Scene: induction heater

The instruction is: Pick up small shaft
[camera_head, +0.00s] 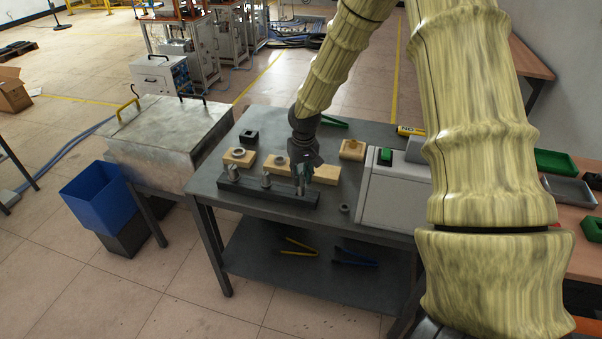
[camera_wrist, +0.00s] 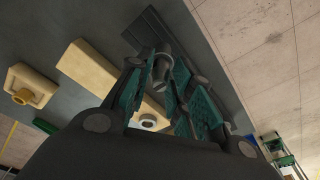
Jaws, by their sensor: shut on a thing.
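A black rack (camera_head: 246,187) lies along the front of the grey table and bears upright metal shafts. One metal shaft (camera_head: 233,173) stands at its left and another (camera_head: 266,180) near its middle. My gripper (camera_head: 302,178) points down at the rack's right end, shut on the small shaft. In the wrist view the grey small shaft (camera_wrist: 162,66) shows between the green finger pads of my gripper (camera_wrist: 160,88). The rack (camera_wrist: 146,30) is just beyond. The shaft's lower end is hidden, so I cannot tell whether it is still seated.
Wooden blocks with rings (camera_head: 238,157) stand behind the rack; another wooden block (camera_head: 352,149) is at the back. A small ring (camera_head: 344,208) lies right of the rack. A grey machine box (camera_head: 388,205) stands at the table's right. The front-left table corner is clear.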

